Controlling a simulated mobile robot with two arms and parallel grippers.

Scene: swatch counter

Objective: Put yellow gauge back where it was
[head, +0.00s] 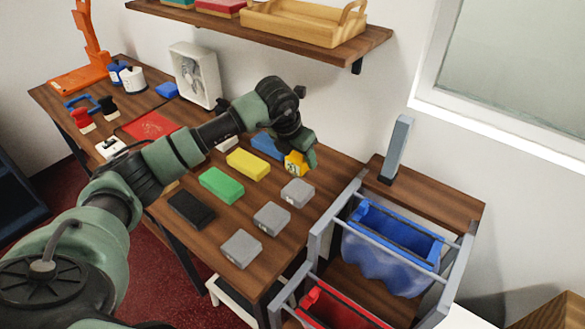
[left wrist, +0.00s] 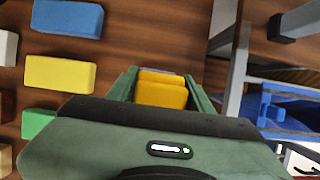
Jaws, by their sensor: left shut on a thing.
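The yellow gauge (head: 296,163) is a small yellow block with a grey part. My left gripper (head: 302,158) is shut on it at the right part of the wooden counter (head: 328,172). In the left wrist view the yellow gauge (left wrist: 162,90) sits between the two green fingers of the left gripper (left wrist: 163,92). I cannot tell whether it touches the counter. A yellow block (head: 248,164) lies to its left, with a blue block (head: 267,145) behind and a green block (head: 221,184) in front. My right gripper is not in view.
Three grey blocks (head: 272,218) stand in a row at the counter's right, near the gripper. A black block (head: 191,209) lies in front of the green one. A metal-framed cart with a blue bin (head: 395,236) and a red bin (head: 335,308) stands at right. A shelf (head: 340,53) hangs above.

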